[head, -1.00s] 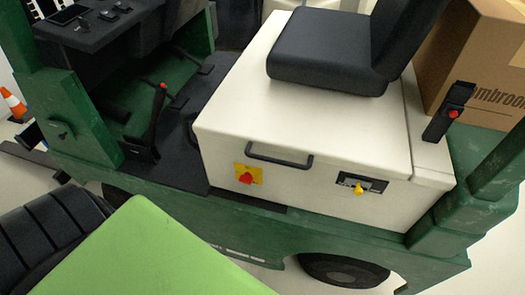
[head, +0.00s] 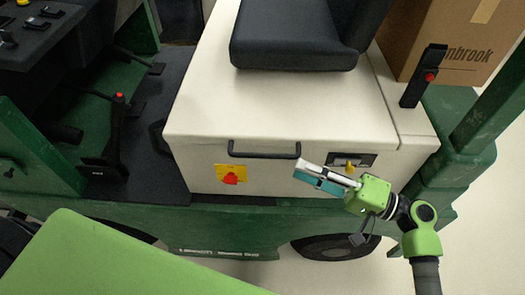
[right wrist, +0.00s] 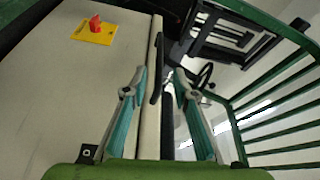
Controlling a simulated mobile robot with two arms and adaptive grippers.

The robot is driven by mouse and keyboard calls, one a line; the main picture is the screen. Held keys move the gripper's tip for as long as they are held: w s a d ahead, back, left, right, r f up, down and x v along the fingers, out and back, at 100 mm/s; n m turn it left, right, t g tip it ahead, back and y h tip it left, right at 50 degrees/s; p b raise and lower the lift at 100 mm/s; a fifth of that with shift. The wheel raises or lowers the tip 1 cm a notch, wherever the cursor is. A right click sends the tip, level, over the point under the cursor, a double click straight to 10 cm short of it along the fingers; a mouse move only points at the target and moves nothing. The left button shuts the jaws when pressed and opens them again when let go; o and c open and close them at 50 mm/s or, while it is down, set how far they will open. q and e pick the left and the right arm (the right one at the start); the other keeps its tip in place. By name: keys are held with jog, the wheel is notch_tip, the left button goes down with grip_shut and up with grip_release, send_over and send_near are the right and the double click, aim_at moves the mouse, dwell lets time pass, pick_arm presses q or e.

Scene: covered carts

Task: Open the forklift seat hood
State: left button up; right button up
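The cream seat hood (head: 290,110) is closed, with the black seat (head: 295,40) on top. A black bar handle (head: 264,155) is on its front upper edge; it also shows in the right wrist view (right wrist: 157,85). A black latch plate with a yellow knob (head: 350,165) is right of the handle, partly behind my gripper. My right gripper (head: 299,171) is in front of the hood, its tips near the handle's right end. In the right wrist view its fingers (right wrist: 160,76) are apart, with the handle and hood edge lying between them in the picture. My left gripper is out of view.
A green post (head: 485,95) stands at far right. A black lever (head: 115,140) is left.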

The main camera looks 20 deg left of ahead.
aim_at(264, 154)
jog(key=a, duration=0.3)
jog(key=a+p, duration=0.1)
jog(key=a, duration=0.2)
jog(key=w+a+p, duration=0.1)
jog(key=a, duration=0.2)
jog(key=shift+a+r, duration=0.35)
jog(key=shift+r, duration=0.05)
jog(key=shift+w+a, duration=0.1)
jog(key=shift+a, duration=0.4)
grip_shut()
